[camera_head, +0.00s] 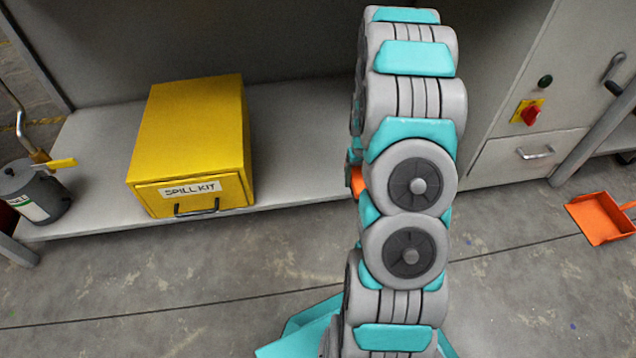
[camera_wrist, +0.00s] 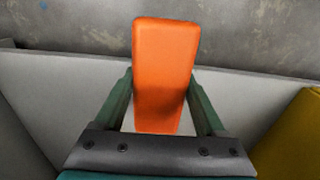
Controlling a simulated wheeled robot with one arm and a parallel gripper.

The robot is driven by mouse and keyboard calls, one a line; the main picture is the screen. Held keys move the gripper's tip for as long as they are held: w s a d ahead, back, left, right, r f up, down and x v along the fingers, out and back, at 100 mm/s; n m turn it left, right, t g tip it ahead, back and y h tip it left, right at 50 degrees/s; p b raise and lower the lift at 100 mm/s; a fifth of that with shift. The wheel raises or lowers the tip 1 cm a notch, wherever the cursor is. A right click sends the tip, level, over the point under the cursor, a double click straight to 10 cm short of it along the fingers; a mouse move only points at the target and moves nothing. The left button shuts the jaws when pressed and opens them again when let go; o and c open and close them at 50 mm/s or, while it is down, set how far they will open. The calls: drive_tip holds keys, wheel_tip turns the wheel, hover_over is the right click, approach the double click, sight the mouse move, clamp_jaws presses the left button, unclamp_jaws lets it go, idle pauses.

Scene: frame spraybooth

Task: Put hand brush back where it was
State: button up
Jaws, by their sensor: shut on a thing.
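The hand brush (camera_wrist: 163,60) shows in the wrist view as an orange block-like body, with no bristles visible. My gripper (camera_wrist: 160,88) has its two green fingers on either side of the brush and is shut on it. In the head view only a small orange bit of the brush (camera_head: 357,182) shows at the left edge of my arm, over the front part of the grey shelf. My arm hides the gripper and most of the brush there. I cannot tell whether the brush touches the shelf.
A yellow spill kit box (camera_head: 188,150) stands on the grey low shelf (camera_head: 300,150), left of my arm. A grey can (camera_head: 35,195) is at the far left. An orange dustpan (camera_head: 600,218) lies on the floor at right, near a grey cabinet (camera_head: 515,160). The shelf between box and arm is clear.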

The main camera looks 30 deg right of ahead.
drive_tip(key=shift+s+d+f, duration=0.3)
drive_tip(key=shift+d+f, duration=0.1)
drive_tip(key=shift+d, duration=0.25)
drive_tip(key=shift+w, duration=0.15)
drive_tip(key=b, duration=0.2)
hover_over(319, 175)
drive_tip(key=shift+s+d+f, duration=0.25)
drive_tip(key=shift+s+f, duration=0.15)
drive_tip(key=shift+f, duration=0.25)
drive_tip(key=shift+w+a+f, duration=0.1)
drive_tip(key=shift+w+a, duration=0.2)
drive_tip(key=shift+w, duration=0.05)
drive_tip(key=shift+s+f, duration=0.1)
drive_tip(key=shift+f, duration=1.6)
drive_tip(key=shift+f, duration=0.1)
drive_tip(key=o, duration=1.3)
